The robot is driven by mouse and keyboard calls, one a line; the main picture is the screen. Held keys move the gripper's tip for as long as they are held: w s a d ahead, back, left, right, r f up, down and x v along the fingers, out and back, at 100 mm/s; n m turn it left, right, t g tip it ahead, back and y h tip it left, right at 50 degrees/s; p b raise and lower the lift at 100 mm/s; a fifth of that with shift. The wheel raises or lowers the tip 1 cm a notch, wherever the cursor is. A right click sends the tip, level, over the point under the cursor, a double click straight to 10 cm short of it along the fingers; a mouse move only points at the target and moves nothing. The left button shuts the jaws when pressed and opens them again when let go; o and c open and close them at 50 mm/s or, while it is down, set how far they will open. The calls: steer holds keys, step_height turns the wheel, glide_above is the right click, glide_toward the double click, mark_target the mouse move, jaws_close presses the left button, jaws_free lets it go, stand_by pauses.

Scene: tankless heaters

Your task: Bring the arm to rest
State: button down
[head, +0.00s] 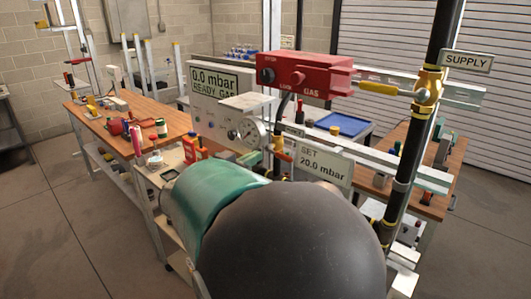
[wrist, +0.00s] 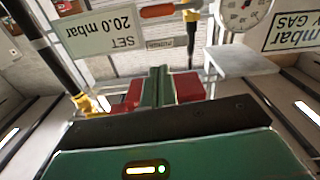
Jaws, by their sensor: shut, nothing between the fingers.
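My gripper (wrist: 160,86) shows in the wrist view, which is upside down. Its two narrow green fingers are together, with nothing between them. Behind them is the red gas box (wrist: 188,87), which also shows in the head view (head: 305,75). I cannot tell how far the fingers are from it. In the head view, my dark and teal arm links fill the lower middle, and my gripper cannot be made out there.
Close ahead stand a pressure gauge (head: 247,134), a "SET 20.0 mbar" sign (head: 322,166), a "0.0 mbar READY GAS" display (head: 214,83) and a black supply pipe (head: 407,150) with a yellow-handled valve (head: 385,89). A cluttered wooden bench (head: 165,113) is at left. Floor is clear at far left.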

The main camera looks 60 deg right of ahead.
steer(key=shift+a, duration=0.4)
stand_by(0.3)
steer(key=s+a+f+n+t+y, duration=0.1)
steer(key=a+f+n+t+y, duration=0.1)
steer(key=a+f+n+y, duration=0.45)
steer(key=s+a+f+n+t+y, duration=0.1)
steer(key=s+a+f+n+y, duration=0.15)
steer(key=a, duration=0.75)
steer(key=w+a+f+n+t+y, duration=0.1)
steer(key=a+n+t+y, duration=0.4)
steer(key=a, duration=1.4)
steer(key=n+y, duration=0.4)
steer(key=shift+a+n, duration=0.25)
steer(key=shift+n, duration=0.15)
steer(key=shift+d, duration=0.15)
